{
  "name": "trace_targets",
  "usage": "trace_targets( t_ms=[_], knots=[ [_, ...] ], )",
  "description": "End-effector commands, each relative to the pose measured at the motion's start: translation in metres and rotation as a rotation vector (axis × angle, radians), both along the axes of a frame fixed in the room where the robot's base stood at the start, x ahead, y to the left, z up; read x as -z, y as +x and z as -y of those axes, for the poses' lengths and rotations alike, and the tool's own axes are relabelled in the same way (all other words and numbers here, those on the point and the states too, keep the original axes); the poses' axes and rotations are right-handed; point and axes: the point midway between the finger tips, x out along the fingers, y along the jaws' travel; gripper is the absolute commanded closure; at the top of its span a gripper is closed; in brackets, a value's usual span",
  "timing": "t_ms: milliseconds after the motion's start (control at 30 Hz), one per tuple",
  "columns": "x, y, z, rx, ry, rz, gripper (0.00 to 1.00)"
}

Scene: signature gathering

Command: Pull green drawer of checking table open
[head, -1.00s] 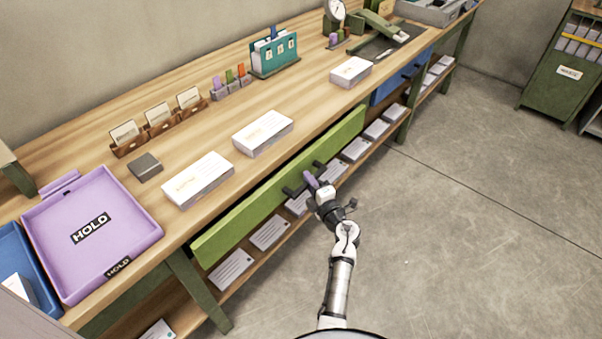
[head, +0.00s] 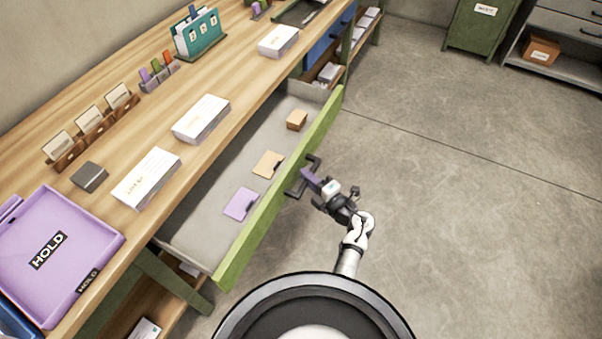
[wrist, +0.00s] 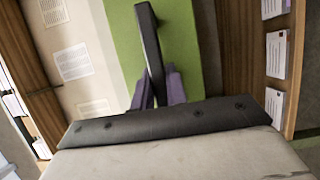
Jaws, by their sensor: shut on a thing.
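The green drawer (head: 277,196) of the checking table (head: 150,86) is pulled well out in the head view. Its grey interior holds a purple card (head: 241,204), a tan card (head: 268,164) and a small brown box (head: 297,120). A dark bar handle (head: 297,190) sits on the drawer's green front. My gripper (head: 309,178) has purple fingers and is shut on this handle. In the wrist view the handle (wrist: 151,45) runs down between the purple fingers (wrist: 158,88), with the green front behind it.
A purple HOLD tray (head: 100,232), paper stacks (head: 200,118) and a teal file holder (head: 197,35) stand on the tabletop. A blue drawer (head: 327,35) lies further along the table. Open grey floor (head: 450,190) stretches to the right, with a green cabinet (head: 480,25) at the back.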

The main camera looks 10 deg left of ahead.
Motion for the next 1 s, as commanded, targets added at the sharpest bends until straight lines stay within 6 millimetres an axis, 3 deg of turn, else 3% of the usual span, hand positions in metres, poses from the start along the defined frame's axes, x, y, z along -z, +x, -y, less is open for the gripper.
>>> trace_targets(
  t_ms=[333, 367, 500, 833, 1000],
  knots=[
    [0.000, 0.000, 0.000, -0.002, 0.000, 0.000, 1.00],
    [0.000, 0.000, 0.000, -0.002, 0.000, 0.000, 0.83],
    [0.000, 0.000, 0.000, -0.001, 0.000, 0.000, 0.65],
    [0.000, -0.002, 0.002, 0.000, 0.000, 0.000, 0.64],
    [0.003, -0.015, 0.018, 0.003, -0.001, -0.001, 0.64]
  ],
)
